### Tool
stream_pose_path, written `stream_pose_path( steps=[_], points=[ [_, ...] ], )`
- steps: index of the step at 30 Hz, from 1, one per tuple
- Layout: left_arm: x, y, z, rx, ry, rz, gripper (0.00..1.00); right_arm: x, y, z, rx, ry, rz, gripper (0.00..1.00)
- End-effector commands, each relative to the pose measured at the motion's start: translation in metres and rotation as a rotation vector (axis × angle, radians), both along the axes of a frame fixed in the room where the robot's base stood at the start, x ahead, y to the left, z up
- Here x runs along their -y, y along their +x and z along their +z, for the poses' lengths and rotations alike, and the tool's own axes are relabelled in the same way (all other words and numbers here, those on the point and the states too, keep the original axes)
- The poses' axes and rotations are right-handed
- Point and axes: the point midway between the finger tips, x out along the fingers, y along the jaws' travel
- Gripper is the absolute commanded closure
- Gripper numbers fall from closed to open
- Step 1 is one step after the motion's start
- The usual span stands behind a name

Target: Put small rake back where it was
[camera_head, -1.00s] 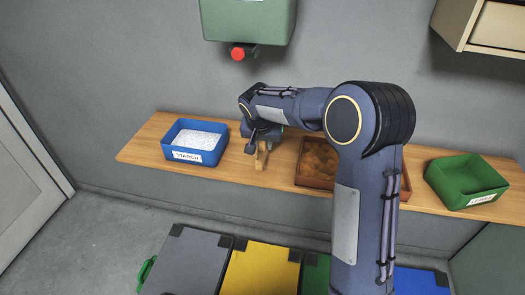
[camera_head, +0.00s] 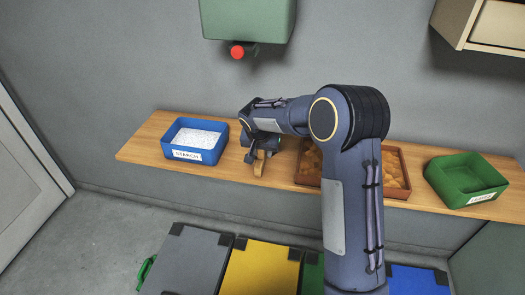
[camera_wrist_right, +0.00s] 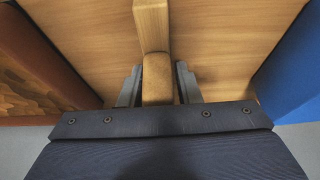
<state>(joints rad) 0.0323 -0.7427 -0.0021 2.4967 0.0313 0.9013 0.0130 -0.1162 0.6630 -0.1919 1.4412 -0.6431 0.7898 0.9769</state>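A wooden piece, apparently the small rake (camera_head: 260,166), is at the front part of the wooden shelf (camera_head: 143,150), between the blue bin and the brown tray. In the right wrist view, its light wooden bar (camera_wrist_right: 152,25) and rounded end (camera_wrist_right: 157,80) run between the fingers. Any tines are hidden. My right gripper (camera_head: 255,157) reaches down over it. In the right wrist view the fingers of the right gripper (camera_wrist_right: 158,85) stand close on both sides; whether they press on the wood is unclear. My left gripper is out of view.
The blue bin (camera_head: 207,153) labelled STARCH holds white material. The brown tray (camera_head: 391,190) of brown pieces is partly behind my arm. A green bin (camera_head: 466,181) stands at the right. A green box (camera_head: 247,18) with a red knob hangs above. Coloured lids (camera_head: 262,272) are below.

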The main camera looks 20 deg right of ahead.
Motion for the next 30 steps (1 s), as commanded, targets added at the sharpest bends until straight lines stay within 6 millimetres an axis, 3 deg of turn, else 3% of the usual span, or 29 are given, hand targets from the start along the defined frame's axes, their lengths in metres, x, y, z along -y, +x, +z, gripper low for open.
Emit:
stream_pose_path(
  steps=[3, 14, 30],
  points=[
    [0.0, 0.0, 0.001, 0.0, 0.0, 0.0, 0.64, 0.0, 0.0, 0.0, 0.0, 0.0, 0.0, 0.58],
    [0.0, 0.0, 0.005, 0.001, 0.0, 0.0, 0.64, -0.001, -0.001, 0.008, 0.001, 0.0, 0.0, 0.58],
    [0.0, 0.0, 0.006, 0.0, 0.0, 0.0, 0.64, -0.024, -0.032, 0.102, 0.004, 0.0, 0.001, 0.58]
  ],
)
